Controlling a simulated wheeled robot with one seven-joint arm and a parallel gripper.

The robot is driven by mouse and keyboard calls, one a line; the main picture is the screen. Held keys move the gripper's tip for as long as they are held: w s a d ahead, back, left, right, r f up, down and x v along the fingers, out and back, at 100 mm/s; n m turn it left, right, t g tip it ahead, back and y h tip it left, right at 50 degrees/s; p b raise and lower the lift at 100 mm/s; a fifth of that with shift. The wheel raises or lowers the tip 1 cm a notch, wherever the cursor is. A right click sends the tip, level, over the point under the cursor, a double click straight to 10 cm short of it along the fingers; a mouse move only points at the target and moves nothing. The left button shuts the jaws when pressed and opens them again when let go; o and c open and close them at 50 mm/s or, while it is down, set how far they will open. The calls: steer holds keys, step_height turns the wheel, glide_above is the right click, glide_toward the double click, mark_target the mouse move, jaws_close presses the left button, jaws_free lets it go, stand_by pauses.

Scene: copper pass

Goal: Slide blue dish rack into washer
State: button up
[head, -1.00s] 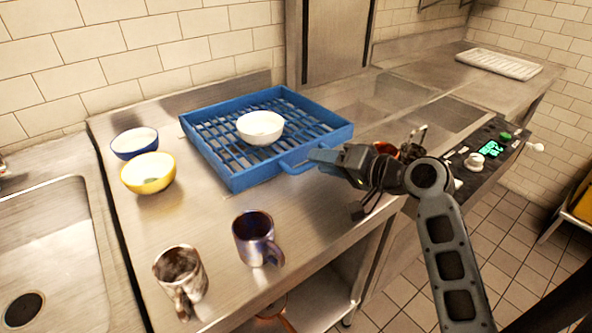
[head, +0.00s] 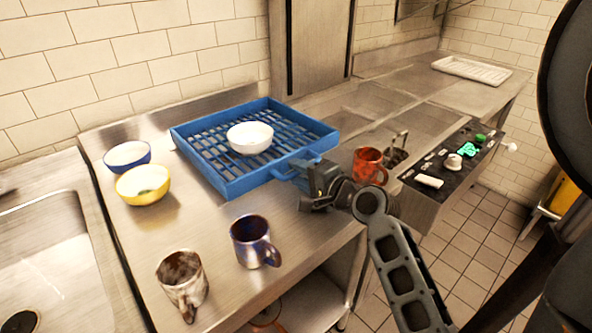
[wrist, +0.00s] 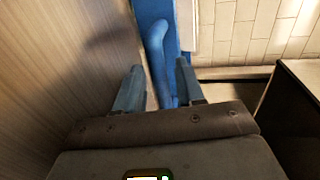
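The blue dish rack (head: 208,184) lies flat on the steel counter, with a white bowl (head: 250,138) in it. Its looped blue handle (head: 283,174) sticks out at the front right side. My gripper (head: 305,178) is at this handle. In the wrist view the handle (wrist: 160,55) runs between my two fingers (wrist: 157,88), which stand apart. A gap shows on the left finger's side, and the right finger is close to or touching the handle. The washer seems to be the steel unit right of the rack, with an upright metal panel (head: 320,40) behind it; its opening is unclear.
A blue-rimmed bowl (head: 127,156) and yellow bowl (head: 143,184) stand left of the rack. A blue mug (head: 250,240) and brown-white mug (head: 181,280) stand in front. A red mug (head: 369,166) stands right of my gripper, near the control panel (head: 455,158). A white tray (head: 471,70) lies far right.

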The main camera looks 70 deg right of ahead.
steer(key=shift+w+d+f, duration=0.15)
steer(key=shift+w+d, duration=0.25)
steer(key=shift+w, duration=0.15)
jaws_close()
